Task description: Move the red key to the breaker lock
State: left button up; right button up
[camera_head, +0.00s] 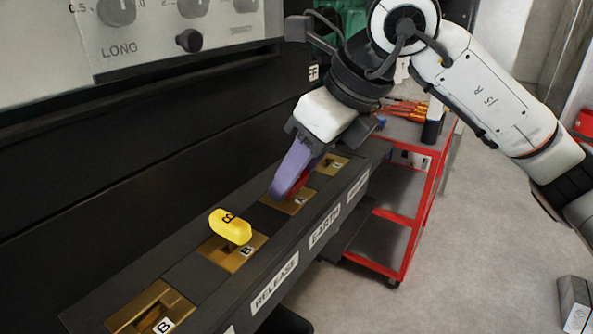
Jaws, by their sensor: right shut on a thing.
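The red key (301,182) shows only as a red sliver between and behind the purple fingers of my right gripper (284,188). The gripper is shut on it, pointing down at the brass lock plate (294,204) behind the EARTH label. I cannot tell whether the key sits in that lock or just above it. Farther along the dark panel is another brass lock plate (333,165), with no key visible in it. The label in front of it is too oblique to read surely, so I cannot confirm which is the breaker lock. My left gripper is out of view.
A yellow key (230,226) marked B stands in the lock plate (238,254) nearer me. The nearest brass plate (150,307) has no key. A red trolley (404,218) with tools stands beyond the panel.

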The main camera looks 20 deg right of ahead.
jog(key=shift+r+p, duration=1.2)
jog(key=shift+r, duration=0.6)
jog(key=shift+r+p, duration=0.5)
jog(key=shift+r, duration=0.2)
jog(key=shift+w+d, duration=0.85)
jog(key=shift+d, duration=0.3)
jog(key=shift+w+d, duration=0.85)
jog(key=shift+d, duration=0.25)
jog(key=shift+w+d+p, duration=0.55)
jog(key=shift+w+d, duration=0.45)
jog(key=shift+d, duration=0.3)
jog(key=shift+w+d+p, duration=0.55)
jog(key=shift+w+d, duration=0.4)
jog(key=shift+d, duration=0.3)
jog(key=shift+f, duration=0.1)
